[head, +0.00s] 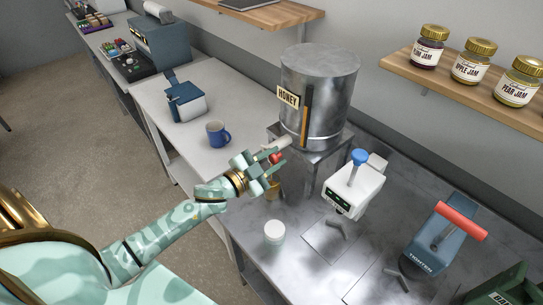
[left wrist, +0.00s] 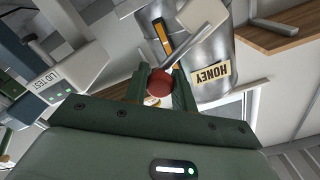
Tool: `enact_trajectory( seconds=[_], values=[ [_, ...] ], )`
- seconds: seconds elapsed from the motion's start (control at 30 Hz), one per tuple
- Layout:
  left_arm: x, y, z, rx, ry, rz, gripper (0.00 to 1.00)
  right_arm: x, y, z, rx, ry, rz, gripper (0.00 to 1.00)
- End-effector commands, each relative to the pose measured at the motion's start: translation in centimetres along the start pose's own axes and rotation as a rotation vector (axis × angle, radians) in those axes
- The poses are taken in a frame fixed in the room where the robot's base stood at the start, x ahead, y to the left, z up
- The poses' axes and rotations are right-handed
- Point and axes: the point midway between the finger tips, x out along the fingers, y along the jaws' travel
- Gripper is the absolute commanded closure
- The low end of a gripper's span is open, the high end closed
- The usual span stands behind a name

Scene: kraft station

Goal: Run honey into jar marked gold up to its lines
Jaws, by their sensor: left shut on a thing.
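The steel honey tank (head: 318,85) stands on a metal stand and bears a HONEY sign (head: 288,97); an amber sight strip runs down its side. Its pale spout points left, with a red knob (head: 277,157) at the tap. My left gripper (head: 272,160) is shut on the red knob, which shows between its fingers in the left wrist view (left wrist: 159,83). A small amber jar-like thing (head: 272,189) shows just below, partly hidden by my gripper; its lines and fill level cannot be read. My right gripper is not in view.
A pale round pot (head: 274,232) stands on the steel counter. The white lid tester (head: 355,188) with a blue knob and the blue press (head: 444,240) with a red handle stand to the right. A blue mug (head: 218,134) is behind my gripper. Jam jars line the shelf (head: 455,88).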

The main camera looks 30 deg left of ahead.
Motion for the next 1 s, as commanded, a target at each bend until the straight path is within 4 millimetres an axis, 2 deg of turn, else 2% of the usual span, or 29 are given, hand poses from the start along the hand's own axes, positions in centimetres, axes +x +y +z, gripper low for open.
enact_trajectory(
  seconds=[0.63, 0.67, 0.7, 0.73, 1.0],
  values=[
    [-0.01, 0.52, 0.28, 0.062, 0.000, 0.001, 1.00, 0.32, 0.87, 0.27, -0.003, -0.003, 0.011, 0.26],
    [-0.01, 0.52, 0.28, 0.061, 0.000, 0.001, 0.71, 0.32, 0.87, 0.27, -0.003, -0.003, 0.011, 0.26],
    [-0.01, 0.52, 0.28, 0.061, 0.000, 0.001, 0.60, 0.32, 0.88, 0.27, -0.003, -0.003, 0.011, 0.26],
    [-0.01, 0.52, 0.28, 0.061, 0.000, 0.001, 0.54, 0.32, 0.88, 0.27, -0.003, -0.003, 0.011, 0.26],
    [-0.07, 0.50, 0.29, 0.061, -0.001, 0.001, 0.54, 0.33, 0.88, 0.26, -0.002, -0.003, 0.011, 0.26]
  ],
)
